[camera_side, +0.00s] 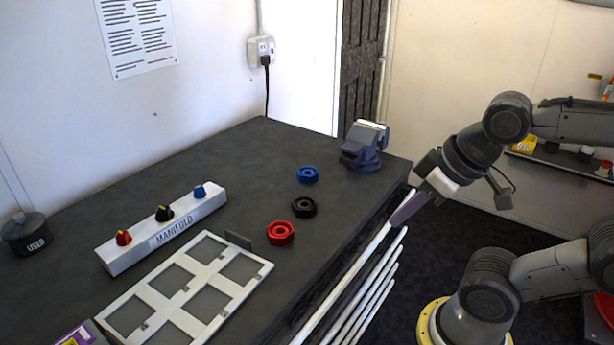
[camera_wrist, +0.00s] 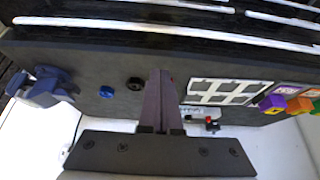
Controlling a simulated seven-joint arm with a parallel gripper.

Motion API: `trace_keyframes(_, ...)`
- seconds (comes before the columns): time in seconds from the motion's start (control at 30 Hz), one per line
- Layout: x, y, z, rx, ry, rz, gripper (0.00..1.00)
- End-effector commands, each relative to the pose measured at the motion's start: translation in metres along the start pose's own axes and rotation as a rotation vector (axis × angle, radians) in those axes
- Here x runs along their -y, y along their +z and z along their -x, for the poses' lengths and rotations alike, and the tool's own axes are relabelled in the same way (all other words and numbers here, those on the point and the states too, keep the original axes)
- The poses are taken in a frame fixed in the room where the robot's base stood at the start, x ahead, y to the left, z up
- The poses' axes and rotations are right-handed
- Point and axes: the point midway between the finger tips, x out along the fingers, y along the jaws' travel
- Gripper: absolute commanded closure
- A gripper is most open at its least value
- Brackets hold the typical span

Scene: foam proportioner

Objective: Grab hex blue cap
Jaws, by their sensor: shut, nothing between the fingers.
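The blue hex cap (camera_side: 308,175) lies on the dark bench top, near the vise. It also shows in the wrist view (camera_wrist: 106,92), left of my fingers. A black hex cap (camera_side: 304,207) and a red hex cap (camera_side: 281,233) lie in a row with it, closer to the camera. In the wrist view the black cap (camera_wrist: 135,83) sits between the blue cap and my fingers, and the red cap is mostly hidden behind them. My gripper (camera_side: 394,224) is shut and empty, in front of the bench's edge and right of the caps, apart from all of them.
A blue vise (camera_side: 362,150) stands at the bench's far right corner. A white manifold (camera_side: 163,229) with red, black and blue knobs and a white frame (camera_side: 262,263) with square openings are on the left. A dark pot marked USED (camera_side: 27,233) stands far left. White rails (camera_side: 357,264) run along the bench front.

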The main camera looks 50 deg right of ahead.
Motion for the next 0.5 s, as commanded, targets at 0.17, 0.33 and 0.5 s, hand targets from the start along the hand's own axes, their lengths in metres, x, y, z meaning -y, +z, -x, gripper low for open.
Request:
trace_keyframes(0.17,0.0,0.0,0.0,0.0,0.0,0.0,0.91)
trace_keyframes(0.33,0.0,0.0,0.0,0.0,0.0,0.0,0.6)
trace_keyframes(0.5,0.0,0.0,0.0,0.0,0.0,0.0,0.3)
